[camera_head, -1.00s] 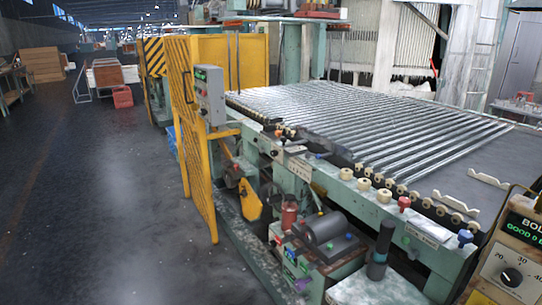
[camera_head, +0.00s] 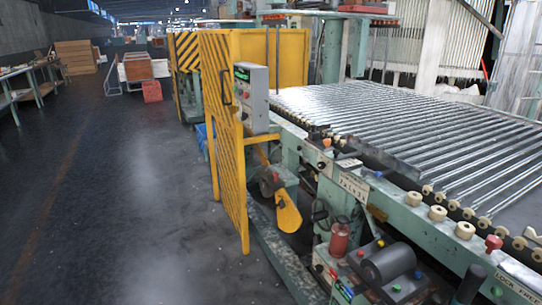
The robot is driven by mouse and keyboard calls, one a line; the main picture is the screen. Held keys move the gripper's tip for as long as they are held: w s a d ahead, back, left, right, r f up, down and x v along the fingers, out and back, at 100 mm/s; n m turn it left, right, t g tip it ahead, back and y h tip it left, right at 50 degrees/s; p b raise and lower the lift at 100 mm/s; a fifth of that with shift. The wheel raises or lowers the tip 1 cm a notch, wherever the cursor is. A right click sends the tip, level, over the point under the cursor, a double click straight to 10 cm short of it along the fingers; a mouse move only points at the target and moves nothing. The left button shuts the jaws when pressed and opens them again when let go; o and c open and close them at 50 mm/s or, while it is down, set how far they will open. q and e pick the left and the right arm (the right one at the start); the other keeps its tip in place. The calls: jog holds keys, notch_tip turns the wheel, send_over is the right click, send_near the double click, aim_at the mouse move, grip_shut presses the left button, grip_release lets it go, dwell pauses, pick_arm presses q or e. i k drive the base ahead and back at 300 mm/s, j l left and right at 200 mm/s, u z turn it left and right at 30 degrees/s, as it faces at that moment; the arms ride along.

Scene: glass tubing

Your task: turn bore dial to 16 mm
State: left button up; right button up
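No dial that I can read as the bore dial shows now. A grey control box (camera_head: 251,97) is fixed to the yellow guard, with a small green display and small controls too small to read. Neither of my grippers is in view.
A machine bed with rows of glass tubes (camera_head: 410,120) fills the right, with cream rollers (camera_head: 438,213) and a red knob (camera_head: 493,243) along its green frame. A yellow guard (camera_head: 231,170) stands at its near left end. The dark floor (camera_head: 130,200) on the left is clear.

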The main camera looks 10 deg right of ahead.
aim_at(321, 165)
jog(key=i+j+u, duration=0.15)
jog(key=i, duration=0.45)
jog(key=i+j+u, duration=0.2)
jog(key=i, duration=0.4)
jog(key=i+j+u, duration=0.15)
jog(key=i, duration=0.5)
